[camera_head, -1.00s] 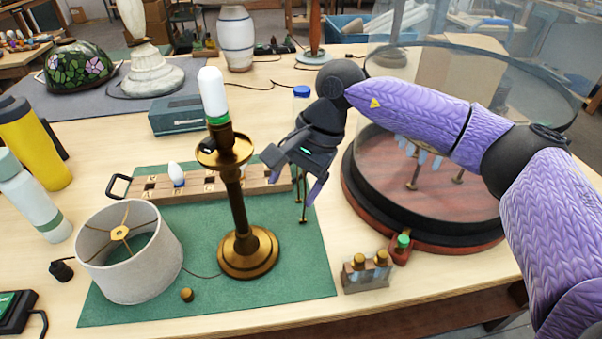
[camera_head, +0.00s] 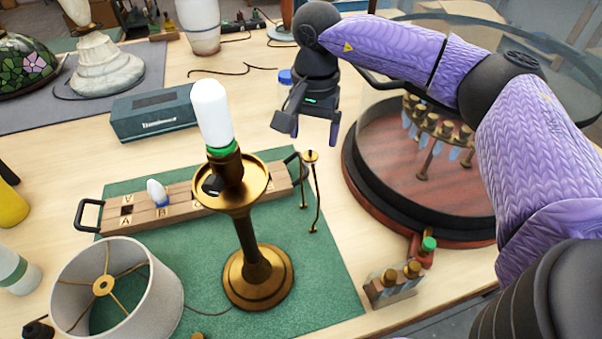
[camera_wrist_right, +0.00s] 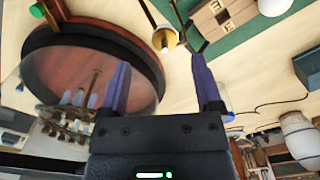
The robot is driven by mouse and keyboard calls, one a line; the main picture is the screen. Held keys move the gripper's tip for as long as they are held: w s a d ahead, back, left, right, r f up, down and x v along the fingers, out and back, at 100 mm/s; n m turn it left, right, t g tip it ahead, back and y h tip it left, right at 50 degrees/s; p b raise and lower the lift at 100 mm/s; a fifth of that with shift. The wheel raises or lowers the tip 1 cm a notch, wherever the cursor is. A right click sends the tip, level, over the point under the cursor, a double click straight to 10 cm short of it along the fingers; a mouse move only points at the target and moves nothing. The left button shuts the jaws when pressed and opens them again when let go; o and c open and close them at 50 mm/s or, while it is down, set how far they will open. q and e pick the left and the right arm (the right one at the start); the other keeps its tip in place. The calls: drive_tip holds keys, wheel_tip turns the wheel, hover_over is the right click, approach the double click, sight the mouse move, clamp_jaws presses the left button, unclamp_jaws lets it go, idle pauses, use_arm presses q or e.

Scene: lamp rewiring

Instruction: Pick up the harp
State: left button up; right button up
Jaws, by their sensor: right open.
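The harp (camera_head: 315,190) is a thin brass loop with two legs, standing upright on the green mat (camera_head: 330,275) to the right of the brass lamp (camera_head: 250,225). In the right wrist view, its round brass top (camera_wrist_right: 165,40) lies between and just beyond my fingertips. My right gripper (camera_head: 308,138) is open and empty, just behind and above the harp, with its fingers pointing down. It also shows in the right wrist view (camera_wrist_right: 160,68), its two purple fingers spread apart. I see no contact with the harp. My left gripper is not in view.
A wooden block rack (camera_head: 180,207) with a small bulb lies behind the lamp. A round glass-walled case (camera_head: 365,185) stands close on the right. A small holder with brass caps (camera_head: 390,285) sits at the front. A lampshade (camera_head: 150,290) is at the front left.

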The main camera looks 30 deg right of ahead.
sight(310, 149)
drive_tip(key=f, duration=0.6)
drive_tip(key=shift+w+a+f+b, duration=0.2)
drive_tip(key=shift+f+b, duration=0.1)
drive_tip(key=shift+f, duration=0.1)
clamp_jaws()
